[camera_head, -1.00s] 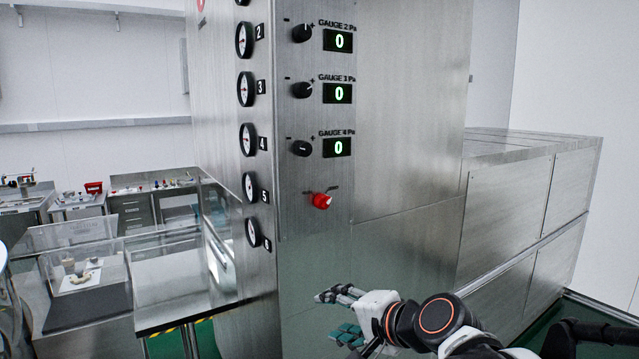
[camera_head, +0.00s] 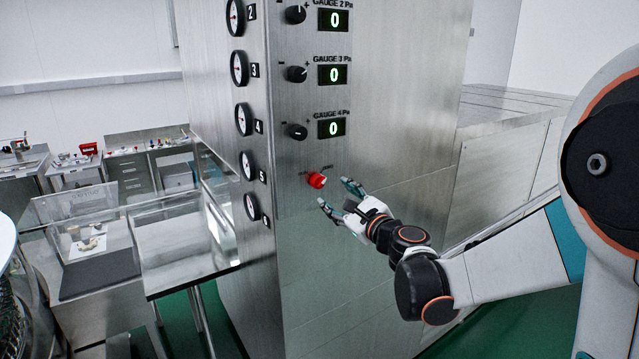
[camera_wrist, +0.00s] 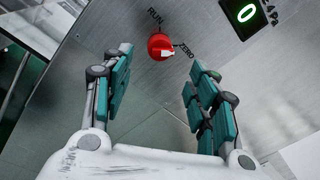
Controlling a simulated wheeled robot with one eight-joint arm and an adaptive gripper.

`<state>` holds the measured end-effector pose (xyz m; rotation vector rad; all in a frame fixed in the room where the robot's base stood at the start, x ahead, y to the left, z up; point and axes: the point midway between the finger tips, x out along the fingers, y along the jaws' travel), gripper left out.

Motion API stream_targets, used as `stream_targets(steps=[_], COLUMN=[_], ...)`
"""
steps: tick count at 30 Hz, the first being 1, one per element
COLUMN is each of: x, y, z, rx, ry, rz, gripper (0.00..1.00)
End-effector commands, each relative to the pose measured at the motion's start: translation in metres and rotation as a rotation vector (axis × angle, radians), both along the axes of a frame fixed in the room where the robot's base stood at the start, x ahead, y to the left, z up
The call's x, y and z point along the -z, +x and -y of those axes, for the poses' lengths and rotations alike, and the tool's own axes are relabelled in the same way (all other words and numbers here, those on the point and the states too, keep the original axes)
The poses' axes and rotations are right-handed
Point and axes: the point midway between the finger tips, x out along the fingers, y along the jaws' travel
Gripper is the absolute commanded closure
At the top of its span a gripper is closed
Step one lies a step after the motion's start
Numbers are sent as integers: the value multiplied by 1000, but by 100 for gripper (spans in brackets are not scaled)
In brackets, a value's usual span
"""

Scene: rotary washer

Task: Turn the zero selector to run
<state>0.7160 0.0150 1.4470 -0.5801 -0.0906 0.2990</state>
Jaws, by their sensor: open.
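The red selector knob (camera_head: 316,180) is on the steel cabinet's front, below the Gauge 4 display. In the wrist view the red knob (camera_wrist: 160,47) has a white pointer turned toward the ZERO label (camera_wrist: 187,52); the RUN label (camera_wrist: 154,16) is on its other side. My gripper (camera_head: 341,194) is open, with its fingers toward the knob and just to its lower right. In the wrist view the knob lies beyond the gap between my fingertips (camera_wrist: 160,65). Nothing is held, and I see no contact with the knob.
Black gauge knobs (camera_head: 297,132) and green displays (camera_head: 332,128) are above the selector. Round dials (camera_head: 243,119) run down the cabinet's left edge. Steel tables (camera_head: 185,270) stand at left. The panel below the selector is bare.

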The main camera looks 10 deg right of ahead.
Motion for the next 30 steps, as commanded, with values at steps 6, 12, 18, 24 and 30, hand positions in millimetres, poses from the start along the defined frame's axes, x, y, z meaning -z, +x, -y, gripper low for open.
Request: stream_targets(steps=[6, 12, 18, 24, 30], x=[-1, -1, 0, 0, 0], y=[42, 72, 87, 90, 90], z=[-14, -24, -29, -29, -29], rx=[-2, -1, -1, -1, -1], ry=[-1, -2, -2, -2, -3], rz=[0, 0, 0, 0, 0], gripper=[46, 46, 46, 46, 62])
